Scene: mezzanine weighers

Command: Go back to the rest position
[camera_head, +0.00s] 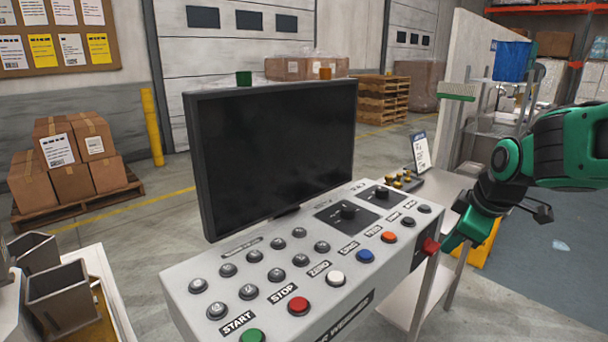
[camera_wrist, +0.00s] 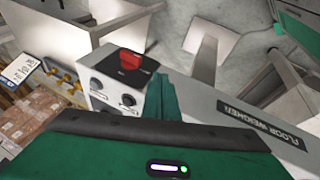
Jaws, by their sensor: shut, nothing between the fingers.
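My gripper (camera_head: 455,240) is at the right end of the console in the head view, its green fingers pointing down and left. It is shut and holds nothing. A red knob (camera_head: 430,246) on the console's end face is just left of the fingertips; I cannot tell whether they touch. In the wrist view the green fingers (camera_wrist: 167,92) point up beside the end panel, with the red knob (camera_wrist: 130,60) to their left. The grey console (camera_head: 235,275) carries several push buttons, two black dial plates and a dark screen (camera_head: 280,145).
A side table (camera_head: 425,190) with a small device and an upright card stands behind the console's right end. Open metal bins (camera_head: 62,295) are at lower left. Boxes on a pallet (camera_head: 75,165) stand farther back. Floor right of the console (camera_head: 560,250) looks clear.

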